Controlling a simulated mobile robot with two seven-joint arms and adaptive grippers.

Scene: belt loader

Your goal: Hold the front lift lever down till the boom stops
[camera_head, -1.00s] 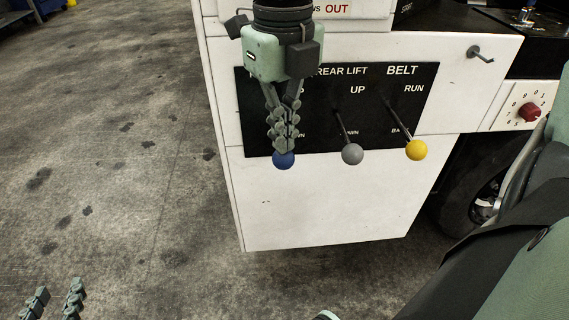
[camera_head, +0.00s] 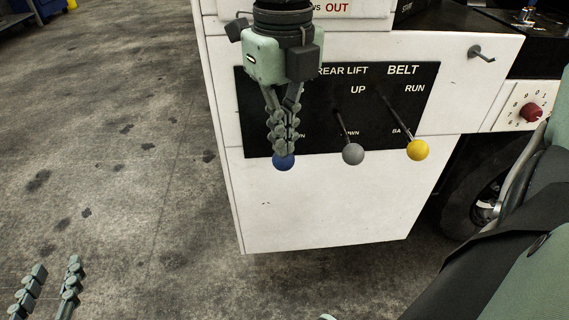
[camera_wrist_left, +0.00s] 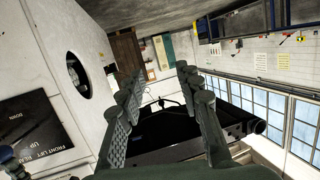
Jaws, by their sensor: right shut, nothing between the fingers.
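The front lift lever's blue knob (camera_head: 283,162) is at the bottom left of the black lever panel (camera_head: 315,130) in the head view. Its shaft and most of its label are hidden behind my right gripper (camera_head: 285,148). My right gripper is shut, pointing down, with its fingertips against or just in front of the top of the knob; exact contact is unclear. My left gripper (camera_head: 50,280) is open and empty at the lower left, above the floor. In the left wrist view its fingers (camera_wrist_left: 160,95) are apart, and the front lift label (camera_wrist_left: 45,145) shows at left.
A grey-knobbed rear lift lever (camera_head: 353,154) and a yellow-knobbed belt lever (camera_head: 418,150) stand to the right of the blue knob, both low. A red dial (camera_head: 531,113) and a hook (camera_head: 481,54) are further right. Open floor lies left of the white cabinet (camera_head: 320,205).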

